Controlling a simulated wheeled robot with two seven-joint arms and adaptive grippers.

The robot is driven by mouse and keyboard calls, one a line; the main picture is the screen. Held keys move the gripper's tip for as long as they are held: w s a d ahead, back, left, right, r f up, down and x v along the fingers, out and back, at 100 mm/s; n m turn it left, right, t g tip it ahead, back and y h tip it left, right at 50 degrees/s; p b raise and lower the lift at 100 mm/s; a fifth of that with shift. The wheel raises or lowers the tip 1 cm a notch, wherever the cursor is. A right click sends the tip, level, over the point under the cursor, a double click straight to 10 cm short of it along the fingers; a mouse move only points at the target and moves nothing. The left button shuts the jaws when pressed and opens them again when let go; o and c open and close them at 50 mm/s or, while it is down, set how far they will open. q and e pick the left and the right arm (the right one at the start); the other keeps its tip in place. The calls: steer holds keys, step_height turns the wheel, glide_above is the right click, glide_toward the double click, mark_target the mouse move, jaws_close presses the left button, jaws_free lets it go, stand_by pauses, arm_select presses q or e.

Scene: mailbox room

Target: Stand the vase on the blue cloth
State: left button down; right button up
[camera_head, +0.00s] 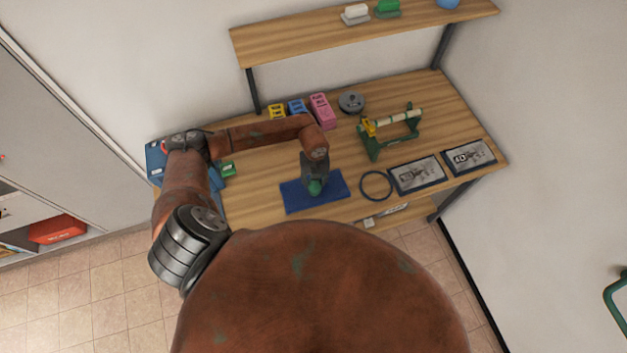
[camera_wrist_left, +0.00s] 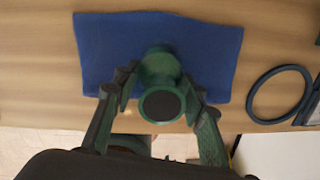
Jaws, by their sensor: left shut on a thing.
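The green vase (camera_head: 315,188) is in the grip of my left gripper (camera_head: 314,178), over the blue cloth (camera_head: 335,196). In the left wrist view the vase (camera_wrist_left: 158,64) sits between the two fingers of the gripper (camera_wrist_left: 160,88), with its dark round end facing the camera. The cloth (camera_wrist_left: 108,42) lies flat on the wooden table behind it. I cannot tell whether the vase touches the cloth or hangs just above it. In the head view the gripper hides much of the vase. My right gripper is not in view.
A dark ring (camera_head: 376,186) lies right of the cloth, beside two framed panels (camera_head: 417,174). A green stand (camera_head: 390,135), a grey disc (camera_head: 351,102) and coloured boxes (camera_head: 320,110) stand farther back. A shelf (camera_head: 350,36) hangs over the table's back.

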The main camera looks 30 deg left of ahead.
arm_select(q)
steer(key=c, duration=1.7)
jaws_free()
steer(key=shift+s+f, duration=0.45)
steer(key=shift+f, duration=0.15)
steer(key=o, duration=0.5)
steer(key=shift+w+a, duration=0.15)
steer(key=shift+w, duration=0.2)
steer(key=shift+c, duration=0.2)
steer(key=shift+r, duration=0.15)
steer(key=shift+s, duration=0.1)
steer(key=shift+r, duration=0.1)
steer(key=shift+r+p, duration=0.2)
steer(key=shift+p, duration=0.1)
steer(key=shift+r+p, duration=0.4)
steer(key=shift+r, duration=0.1)
step_height(320, 180, up, 11)
steer(key=b, duration=0.3)
steer(key=shift+f, duration=0.2)
steer(key=shift+r, duration=0.6)
